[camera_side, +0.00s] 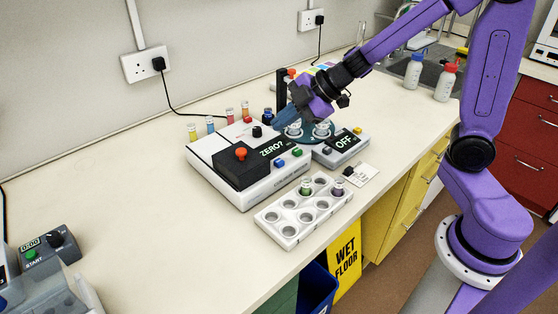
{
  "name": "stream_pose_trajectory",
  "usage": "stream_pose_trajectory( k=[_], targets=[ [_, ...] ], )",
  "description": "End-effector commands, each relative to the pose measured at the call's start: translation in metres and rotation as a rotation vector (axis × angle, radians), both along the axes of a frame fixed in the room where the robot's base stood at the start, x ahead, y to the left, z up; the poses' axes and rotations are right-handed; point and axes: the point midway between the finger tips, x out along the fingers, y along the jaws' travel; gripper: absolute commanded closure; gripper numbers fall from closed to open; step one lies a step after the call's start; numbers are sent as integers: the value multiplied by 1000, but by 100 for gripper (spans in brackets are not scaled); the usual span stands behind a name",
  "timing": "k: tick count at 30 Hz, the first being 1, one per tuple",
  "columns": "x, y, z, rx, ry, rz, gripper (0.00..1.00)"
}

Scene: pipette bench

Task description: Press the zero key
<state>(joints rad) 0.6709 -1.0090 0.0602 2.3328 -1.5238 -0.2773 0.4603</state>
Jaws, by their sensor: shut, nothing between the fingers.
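A white instrument (262,190) stands on the bench. Its display (272,148) reads "ZERO?". A blue key (279,162) and a green key (296,152) sit on its front panel below the display; which one is the zero key I cannot read. Its black block (241,168) carries a red-orange knob (240,153). My gripper (277,123) is shut and empty. Its dark blue fingers point down and left, behind and above the keys as seen here, apart from them. The exact height of the fingertips is hard to tell.
Right of the instrument is a device with a teal disc (308,138) and an "OFF" display (346,142). A white rack (290,231) holding a green and a purple vial stands in front. Several coloured vials (210,125) stand behind. The bench at left (120,190) is clear.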

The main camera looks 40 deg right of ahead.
Motion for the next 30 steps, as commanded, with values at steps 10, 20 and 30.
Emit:
stream_pose_trajectory(
  k=[10, 20, 30],
  targets=[
    [-1, 0, -22, 0, 5, 0, 100],
    [-1, 0, -45, -1, 5, -2, 100],
    [-1, 0, -71, -2, 4, 0, 100]
  ],
)
